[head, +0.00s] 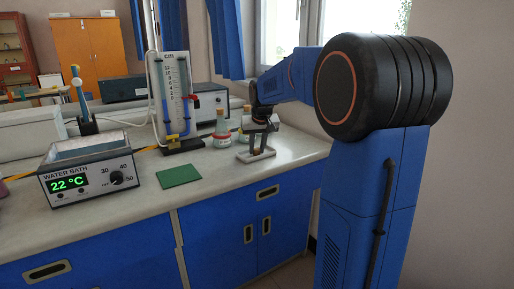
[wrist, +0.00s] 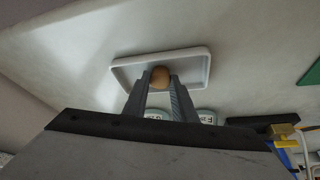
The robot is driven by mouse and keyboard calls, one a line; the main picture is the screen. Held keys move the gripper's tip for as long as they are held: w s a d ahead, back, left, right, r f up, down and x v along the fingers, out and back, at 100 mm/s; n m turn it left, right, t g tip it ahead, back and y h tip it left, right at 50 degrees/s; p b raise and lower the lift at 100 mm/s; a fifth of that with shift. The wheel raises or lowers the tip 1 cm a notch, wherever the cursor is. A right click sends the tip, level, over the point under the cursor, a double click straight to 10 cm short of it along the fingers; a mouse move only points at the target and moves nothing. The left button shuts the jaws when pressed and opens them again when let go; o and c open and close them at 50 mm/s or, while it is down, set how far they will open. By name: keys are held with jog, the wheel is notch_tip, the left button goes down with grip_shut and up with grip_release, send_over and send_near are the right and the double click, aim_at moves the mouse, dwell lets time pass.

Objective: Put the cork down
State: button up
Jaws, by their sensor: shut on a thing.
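A small brown cork (wrist: 160,76) is between the two fingertips of my gripper (wrist: 160,84) in the wrist view. My gripper is shut on it. A shallow white tray (wrist: 205,72) lies on the counter directly beyond the cork in that view. In the head view my gripper (head: 258,148) points down at the tray (head: 266,155) near the right end of the counter. The cork is too small to make out there. I cannot tell whether it touches the tray floor.
Two labelled bottles (head: 221,136) stand just behind the tray. A green mat (head: 179,176) lies to the left on the counter (head: 215,178). A manometer stand (head: 184,147) is behind the mat. A water bath (head: 90,178) reading 22 °C is further left.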

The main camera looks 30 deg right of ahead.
jog(key=o, duration=1)
jog(key=v, duration=1.2)
jog(key=s+a+f+n, duration=0.1)
jog(key=s+a+f, duration=0.2)
jog(key=s+a, duration=0.45)
jog(key=s+a+f+n, duration=0.1)
jog(key=s+a+f, duration=0.3)
jog(key=s, duration=0.7)
jog(key=s+a+f, duration=0.2)
jog(key=s+f, duration=0.4)
jog(key=s, duration=0.2)
jog(key=s+a+f+n+y, duration=0.1)
jog(key=s+a+f, duration=0.2)
jog(key=s+f, duration=0.3)
jog(key=shift+s+a+n, duration=0.2)
jog(key=shift+s+n, duration=0.1)
jog(key=shift+s, duration=0.7)
jog(key=shift+f, duration=0.1)
